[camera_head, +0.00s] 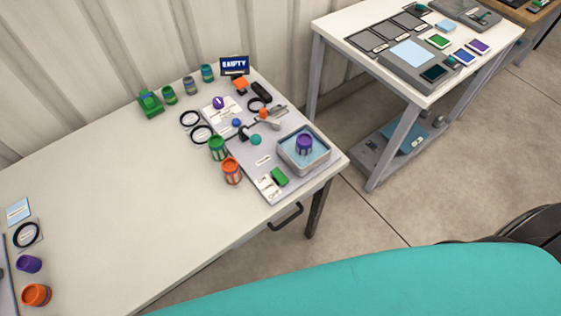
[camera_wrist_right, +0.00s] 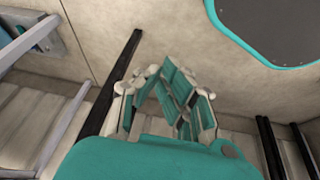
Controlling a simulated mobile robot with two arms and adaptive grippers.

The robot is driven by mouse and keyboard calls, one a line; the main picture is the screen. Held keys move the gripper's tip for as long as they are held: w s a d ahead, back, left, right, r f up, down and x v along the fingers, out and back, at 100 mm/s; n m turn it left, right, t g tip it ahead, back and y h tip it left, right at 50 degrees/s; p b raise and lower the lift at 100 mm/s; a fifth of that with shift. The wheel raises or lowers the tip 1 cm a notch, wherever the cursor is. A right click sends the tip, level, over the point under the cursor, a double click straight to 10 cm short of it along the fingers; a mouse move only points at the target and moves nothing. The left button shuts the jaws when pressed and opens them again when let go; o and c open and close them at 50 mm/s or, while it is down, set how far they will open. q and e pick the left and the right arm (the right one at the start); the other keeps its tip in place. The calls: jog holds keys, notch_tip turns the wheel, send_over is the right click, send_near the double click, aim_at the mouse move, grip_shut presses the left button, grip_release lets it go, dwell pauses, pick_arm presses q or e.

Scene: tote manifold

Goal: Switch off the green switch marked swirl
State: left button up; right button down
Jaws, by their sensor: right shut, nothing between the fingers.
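A small green switch (camera_head: 279,176) sits at the front of the grey panel (camera_head: 226,113) on the long white table, with white labels beside it. The label text is too small to read, so I cannot tell if it says swirl or which way the switch is set. Just behind it is a grey tray (camera_head: 283,153) with a light blue inside and a purple jar (camera_head: 304,144) in it. My right gripper (camera_wrist_right: 172,85) shows in the right wrist view, shut and empty, away from the table. My left gripper is in no view.
An orange jar (camera_head: 232,171) and a green jar (camera_head: 217,148) stand left of the switch. A second white table (camera_head: 333,25) is at upper right. The long table's middle (camera_head: 110,185) is clear.

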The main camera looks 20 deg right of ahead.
jog(key=w+r+t, duration=0.3)
jog(key=w+r, duration=0.5)
jog(key=w+a+r+t+y, duration=0.1)
jog(key=w+a+r+t, duration=0.1)
jog(key=r, duration=0.9)
jog(key=w+a+r+n+t+y, duration=0.1)
jog(key=w+a+r+t+y, duration=0.1)
jog(key=r, duration=0.8)
jog(key=w+a+r+t+y, duration=0.1)
jog(key=w+a+r, duration=0.3)
jog(key=r, duration=0.7)
jog(key=shift+w+r+n+t+y, duration=0.3)
jog(key=shift+w+t+y, duration=0.1)
jog(key=shift+w+t, duration=0.45)
jog(key=shift+w, duration=0.1)
jog(key=p, duration=0.2)
send_over(282, 175)
notch_tip(282, 175, down, 2)
jog(key=shift+f, duration=0.1)
notch_tip(282, 175, down, 3)
jog(key=shift+r, duration=0.15)
jog(key=shift+f, duration=0.75)
